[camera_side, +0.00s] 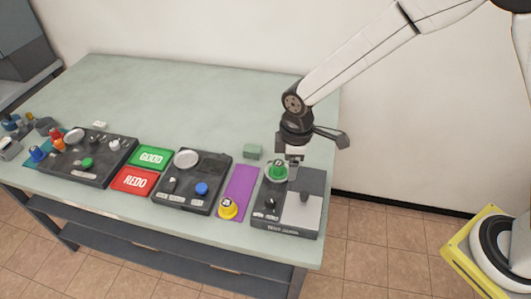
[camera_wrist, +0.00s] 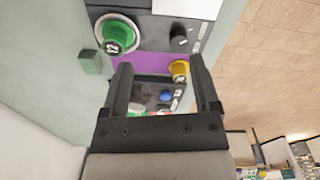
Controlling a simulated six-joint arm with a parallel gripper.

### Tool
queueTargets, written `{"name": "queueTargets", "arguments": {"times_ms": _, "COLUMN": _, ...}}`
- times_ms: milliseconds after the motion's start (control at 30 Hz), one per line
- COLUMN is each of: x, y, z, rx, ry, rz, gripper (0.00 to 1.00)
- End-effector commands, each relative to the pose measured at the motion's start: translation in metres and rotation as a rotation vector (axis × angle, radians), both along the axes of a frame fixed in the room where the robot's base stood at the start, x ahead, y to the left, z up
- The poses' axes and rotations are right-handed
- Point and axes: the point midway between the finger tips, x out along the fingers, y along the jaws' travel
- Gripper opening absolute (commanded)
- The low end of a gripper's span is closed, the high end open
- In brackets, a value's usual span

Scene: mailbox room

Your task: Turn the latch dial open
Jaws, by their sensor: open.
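My gripper (camera_side: 293,172) points down over the rightmost dark control panel (camera_side: 259,224), beside a green knob on a pale ring (camera_side: 277,171). In the wrist view its two fingers (camera_wrist: 160,64) are spread apart, with nothing held between them. The green knob (camera_wrist: 117,36) appears there beyond the left finger, with white marks on top. I cannot tell which of these is the latch dial.
A small green block (camera_side: 252,152) lies behind the panel. To the left are a purple strip (camera_side: 239,188), a yellow knob (camera_side: 228,207), a second panel with a blue knob (camera_side: 201,189), and GOOD (camera_side: 151,157) and REDO (camera_side: 134,180) plates. The table's back is clear.

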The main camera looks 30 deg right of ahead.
Motion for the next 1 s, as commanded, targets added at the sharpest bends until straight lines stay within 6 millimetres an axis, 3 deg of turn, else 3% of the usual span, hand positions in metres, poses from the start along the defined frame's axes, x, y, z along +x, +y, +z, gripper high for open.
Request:
{"name": "queueTargets", "arguments": {"times_ms": 100, "x": 0.004, "y": 0.027, "z": -0.014, "rx": -0.01, "ry": 0.023, "rz": 0.123, "gripper": 0.79}}
{"name": "queueTargets", "arguments": {"times_ms": 300, "x": 0.006, "y": 0.049, "z": -0.026, "rx": -0.018, "ry": 0.04, "rz": 0.229, "gripper": 0.79}}
{"name": "queueTargets", "arguments": {"times_ms": 667, "x": 0.006, "y": 0.051, "z": -0.03, "rx": -0.019, "ry": 0.043, "rz": 0.241, "gripper": 0.79}}
{"name": "queueTargets", "arguments": {"times_ms": 1000, "x": 0.005, "y": 0.051, "z": -0.059, "rx": -0.019, "ry": 0.043, "rz": 0.24, "gripper": 0.79}}
